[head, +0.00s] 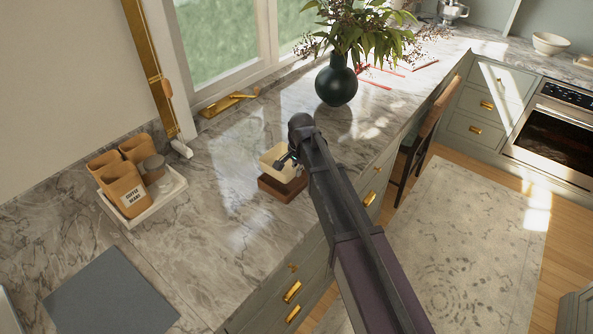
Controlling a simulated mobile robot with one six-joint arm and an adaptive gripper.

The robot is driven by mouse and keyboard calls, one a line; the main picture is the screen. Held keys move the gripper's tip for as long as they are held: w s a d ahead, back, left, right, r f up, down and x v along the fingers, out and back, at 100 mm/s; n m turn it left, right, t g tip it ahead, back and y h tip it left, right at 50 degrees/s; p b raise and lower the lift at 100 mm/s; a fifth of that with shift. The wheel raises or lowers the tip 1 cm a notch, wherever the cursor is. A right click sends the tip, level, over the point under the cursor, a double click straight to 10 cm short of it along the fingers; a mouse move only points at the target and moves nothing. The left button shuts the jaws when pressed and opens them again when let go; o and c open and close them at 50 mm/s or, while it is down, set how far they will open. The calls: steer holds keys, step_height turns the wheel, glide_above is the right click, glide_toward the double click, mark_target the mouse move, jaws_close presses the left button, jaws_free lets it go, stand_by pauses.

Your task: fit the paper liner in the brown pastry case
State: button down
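The brown pastry case (275,190) sits on the marble counter near its front edge, below the middle of the head view. The cream paper liner (268,164) shows directly above the case in the picture, with its open top facing up. I cannot tell if it hovers over the case or sits partly in it. My gripper (287,160) is at the liner's right side, and its fingers seem to meet the liner's wall. My arm hides the right part of both, and the fingers are too small to tell if they are shut.
A dark vase (336,82) with leafy branches stands behind. A white tray (176,186) with brown canisters (124,187) is at the left, and a grey mat (108,296) lies in front of it. The counter between tray and case is clear.

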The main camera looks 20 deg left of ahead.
steer(key=shift+f+b, duration=1.1)
steer(key=shift+f, duration=0.25)
steer(key=shift+f+b, duration=0.85)
steer(key=shift+f, duration=0.05)
stand_by(1.1)
steer(key=c, duration=0.7)
jaws_free()
steer(key=shift+r, duration=0.2)
